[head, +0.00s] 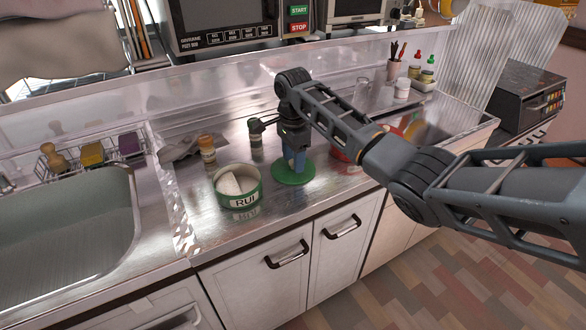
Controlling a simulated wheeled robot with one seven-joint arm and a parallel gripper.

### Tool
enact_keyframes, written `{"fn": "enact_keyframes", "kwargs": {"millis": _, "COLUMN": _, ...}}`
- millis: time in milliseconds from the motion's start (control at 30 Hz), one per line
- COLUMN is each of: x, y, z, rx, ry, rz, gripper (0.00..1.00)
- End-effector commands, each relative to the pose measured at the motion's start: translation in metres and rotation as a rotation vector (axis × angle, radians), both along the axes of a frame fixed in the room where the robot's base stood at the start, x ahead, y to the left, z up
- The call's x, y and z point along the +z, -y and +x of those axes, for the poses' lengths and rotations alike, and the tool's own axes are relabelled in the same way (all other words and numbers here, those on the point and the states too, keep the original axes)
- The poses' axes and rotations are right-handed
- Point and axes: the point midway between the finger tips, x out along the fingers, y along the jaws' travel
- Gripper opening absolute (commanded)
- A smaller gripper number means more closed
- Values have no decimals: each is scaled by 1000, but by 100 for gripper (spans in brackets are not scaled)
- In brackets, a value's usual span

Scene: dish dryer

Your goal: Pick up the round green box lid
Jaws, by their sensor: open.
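The round green lid (293,178) lies flat on the metal counter, near its front edge. My gripper (294,166) points down directly over the lid, with its fingers at or just above the lid's middle. Whether the fingertips touch the lid cannot be told. The jaws are open, and the fingers hide part of the lid's centre.
A small bottle (207,149) and a grey cloth (180,147) lie behind the box. A red item (339,152) is right of the lid, partly behind my arm. A sink (60,235) is at left. The counter between box and lid is clear.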

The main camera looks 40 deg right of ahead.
Motion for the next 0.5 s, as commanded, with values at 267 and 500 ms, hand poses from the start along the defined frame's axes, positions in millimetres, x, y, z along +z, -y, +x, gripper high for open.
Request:
{"fn": "enact_keyframes", "kwargs": {"millis": 267, "x": -1, "y": 0, "z": 0, "rx": 1, "ry": 1, "rz": 0, "gripper": 48}}
{"fn": "enact_keyframes", "kwargs": {"millis": 500, "x": -1, "y": 0, "z": 0, "rx": 1, "ry": 1, "rz": 0, "gripper": 25}}
